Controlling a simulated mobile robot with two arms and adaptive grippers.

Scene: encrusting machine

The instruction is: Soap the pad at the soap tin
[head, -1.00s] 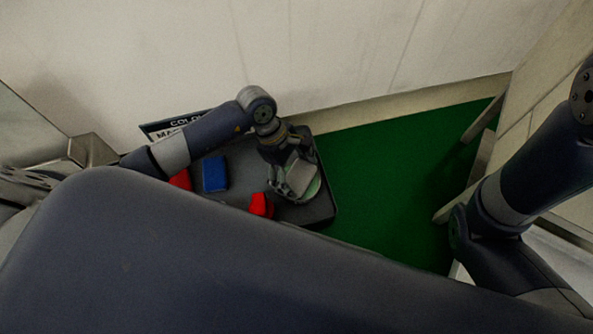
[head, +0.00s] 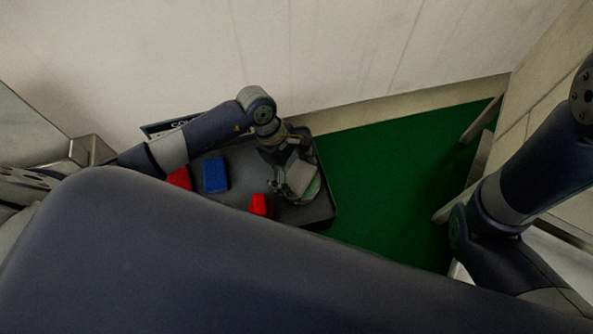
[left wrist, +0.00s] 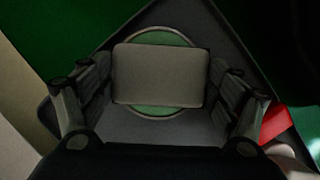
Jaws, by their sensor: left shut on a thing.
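A pale grey pad (head: 299,176) is held between the fingers of my left gripper (head: 292,180), over the right part of a dark tray. In the left wrist view the pad (left wrist: 158,74) fills the gap between both fingers of the gripper (left wrist: 160,88). The round soap tin with a green face (left wrist: 160,110) lies directly behind the pad in that view. In the head view the tin's green edge (head: 313,189) shows beside the pad. I cannot tell whether pad and soap touch. My right gripper is not in view.
The dark tray (head: 322,208) also holds a blue block (head: 215,174) and red things (head: 261,205) (head: 180,178). A label sign (head: 160,129) stands at its back edge. A pale wall (head: 350,50) rises behind. Green floor (head: 390,180) is clear to the right.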

